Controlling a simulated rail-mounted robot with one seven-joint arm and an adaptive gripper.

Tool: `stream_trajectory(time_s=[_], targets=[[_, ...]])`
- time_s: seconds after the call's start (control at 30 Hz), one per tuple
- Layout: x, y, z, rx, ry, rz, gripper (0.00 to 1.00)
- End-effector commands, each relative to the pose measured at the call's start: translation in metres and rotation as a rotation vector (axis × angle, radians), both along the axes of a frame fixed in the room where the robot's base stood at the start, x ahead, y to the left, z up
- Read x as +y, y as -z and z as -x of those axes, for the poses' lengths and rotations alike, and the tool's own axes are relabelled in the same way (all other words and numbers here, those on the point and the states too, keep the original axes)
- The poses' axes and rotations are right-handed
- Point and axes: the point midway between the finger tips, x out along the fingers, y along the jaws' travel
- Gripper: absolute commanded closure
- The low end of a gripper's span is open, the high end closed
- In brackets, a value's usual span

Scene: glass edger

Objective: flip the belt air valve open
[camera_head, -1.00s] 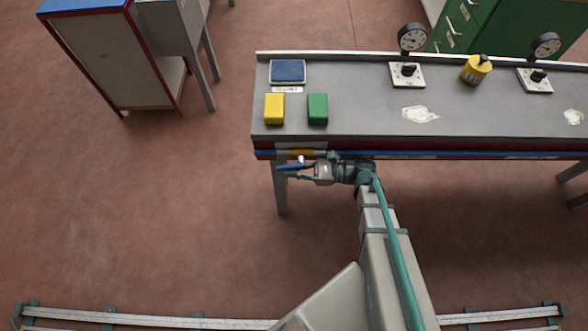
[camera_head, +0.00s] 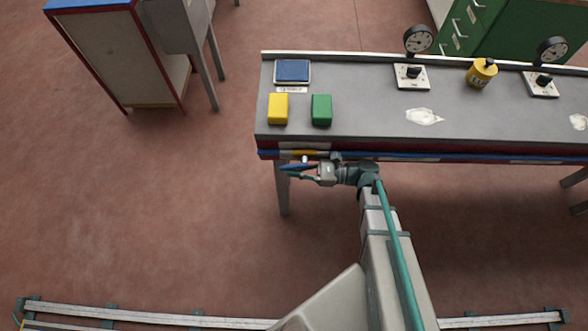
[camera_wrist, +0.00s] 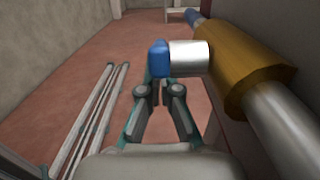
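The belt air valve has a brass body (camera_head: 303,153) on the pipe along the bench's front edge. Its blue handle (camera_head: 294,167) points left in the head view, roughly along the pipe. In the wrist view the brass body (camera_wrist: 245,62) is at the right, and a pale stem (camera_wrist: 188,56) runs left from it to the blue handle (camera_wrist: 158,59). My gripper (camera_head: 290,175) is at the handle, just below the bench edge. In the wrist view its fingers (camera_wrist: 160,82) converge towards the handle. The handle hides their tips, so contact or grip is unclear.
The grey bench (camera_head: 365,115) bears a yellow button (camera_head: 278,108), a green button (camera_head: 321,109), a blue panel (camera_head: 292,71), gauges and a yellow container (camera_head: 482,72). A red-edged cabinet (camera_head: 110,55) stands at the back left.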

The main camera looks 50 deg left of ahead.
Motion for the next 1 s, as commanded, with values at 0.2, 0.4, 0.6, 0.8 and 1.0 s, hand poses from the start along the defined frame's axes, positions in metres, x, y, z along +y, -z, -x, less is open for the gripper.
stream_trajectory(time_s=[0.2, 0.4, 0.6, 0.8, 1.0], targets=[[0.000, 0.000, 0.000, 0.000, 0.000, 0.000, 1.00], [-0.001, 0.005, -0.001, 0.000, 0.000, 0.000, 1.00], [-0.003, 0.032, -0.007, 0.001, 0.004, 0.002, 1.00], [-0.021, 0.056, -0.031, 0.000, 0.009, 0.000, 1.00], [-0.041, 0.075, -0.058, 0.000, 0.008, 0.000, 1.00]])
